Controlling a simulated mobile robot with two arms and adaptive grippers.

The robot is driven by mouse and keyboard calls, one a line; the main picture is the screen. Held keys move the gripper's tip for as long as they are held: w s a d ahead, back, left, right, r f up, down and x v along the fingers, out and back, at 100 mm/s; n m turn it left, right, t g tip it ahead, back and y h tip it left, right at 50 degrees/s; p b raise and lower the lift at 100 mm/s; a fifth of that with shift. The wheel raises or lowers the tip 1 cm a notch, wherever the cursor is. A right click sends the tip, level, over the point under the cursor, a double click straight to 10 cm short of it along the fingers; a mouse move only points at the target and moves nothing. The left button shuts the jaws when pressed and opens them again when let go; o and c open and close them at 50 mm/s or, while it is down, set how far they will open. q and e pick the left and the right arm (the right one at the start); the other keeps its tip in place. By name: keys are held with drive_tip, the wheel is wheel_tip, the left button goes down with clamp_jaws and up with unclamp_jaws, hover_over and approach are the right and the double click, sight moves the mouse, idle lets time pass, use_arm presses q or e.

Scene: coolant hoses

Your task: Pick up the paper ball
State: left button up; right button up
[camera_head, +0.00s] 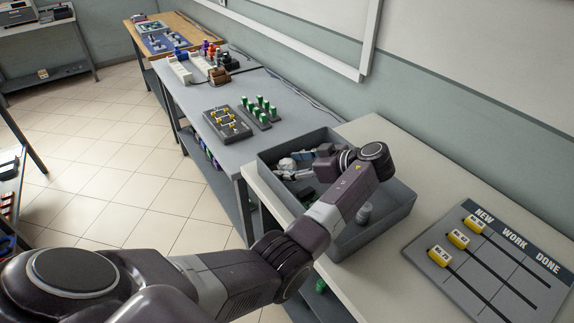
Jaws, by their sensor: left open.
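My left arm reaches over the grey bin (398,212), with its wrist bent down to the left. My left gripper (291,169) is open inside the bin, near its left end. A small whitish lump (287,163) lies at the fingertips; it may be the paper ball, but it is too small and too covered to be sure. I cannot tell whether the fingers touch it. My right gripper is not in view.
The bin also holds a grey cylinder (364,214) and small dark and green pieces. To its right lies a board (492,262) with yellow tags. A grey table (205,99) with racks of green-capped parts stands beyond the bin. The wall runs behind.

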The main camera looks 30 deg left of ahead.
use_arm(q)
drive_tip(key=c, duration=0.8)
drive_tip(key=shift+o, duration=0.2)
